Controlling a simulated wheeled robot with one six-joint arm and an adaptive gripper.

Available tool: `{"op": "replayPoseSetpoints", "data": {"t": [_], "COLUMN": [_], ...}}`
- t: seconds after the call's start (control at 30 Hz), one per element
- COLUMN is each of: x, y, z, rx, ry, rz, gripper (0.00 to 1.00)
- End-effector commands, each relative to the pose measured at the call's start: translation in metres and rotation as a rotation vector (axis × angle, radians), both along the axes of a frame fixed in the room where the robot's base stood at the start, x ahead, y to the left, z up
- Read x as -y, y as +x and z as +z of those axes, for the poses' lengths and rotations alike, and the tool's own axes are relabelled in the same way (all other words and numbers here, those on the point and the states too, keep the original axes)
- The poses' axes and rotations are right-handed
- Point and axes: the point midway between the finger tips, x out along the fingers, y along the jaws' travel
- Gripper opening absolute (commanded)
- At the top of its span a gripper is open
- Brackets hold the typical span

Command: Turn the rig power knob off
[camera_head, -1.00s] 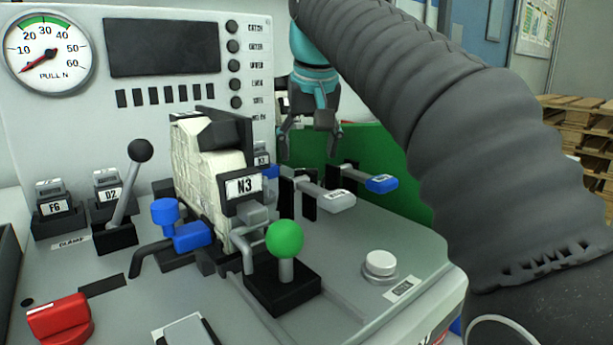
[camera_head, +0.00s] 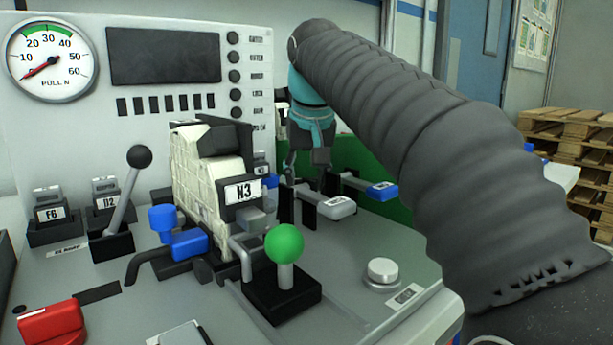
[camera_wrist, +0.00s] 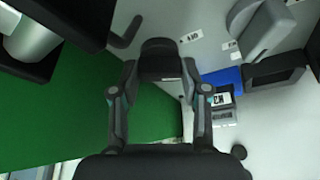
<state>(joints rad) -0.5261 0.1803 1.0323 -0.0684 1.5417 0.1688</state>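My gripper (camera_head: 308,175) hangs behind the rig's levers, in front of the green panel, with its fingers apart. In the wrist view my gripper (camera_wrist: 160,75) is open, and a dark rounded block (camera_wrist: 160,52) shows between the fingertips. I cannot tell whether this block is the power knob or whether the fingers touch it. A small label (camera_wrist: 190,37) is beside it, too small to read. A red knob (camera_head: 52,323) sits at the rig's front left, far from my gripper; its label is not visible.
A white round button (camera_head: 382,270) is at the front right. The green panel (camera_wrist: 60,120) fills the wrist view's left. Pallets (camera_head: 565,130) stand behind right.

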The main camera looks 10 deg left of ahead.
Motion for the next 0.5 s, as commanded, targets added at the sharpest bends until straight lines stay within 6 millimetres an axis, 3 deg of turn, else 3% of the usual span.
{"op": "replayPoseSetpoints", "data": {"t": [0.27, 0.5], "x": [0.0006, 0.0015], "y": [-0.0001, 0.0006], "z": [0.0016, 0.0033], "rx": [-0.001, -0.003], "ry": [0.000, -0.001], "rz": [0.037, 0.170], "gripper": [0.11, 0.11]}}
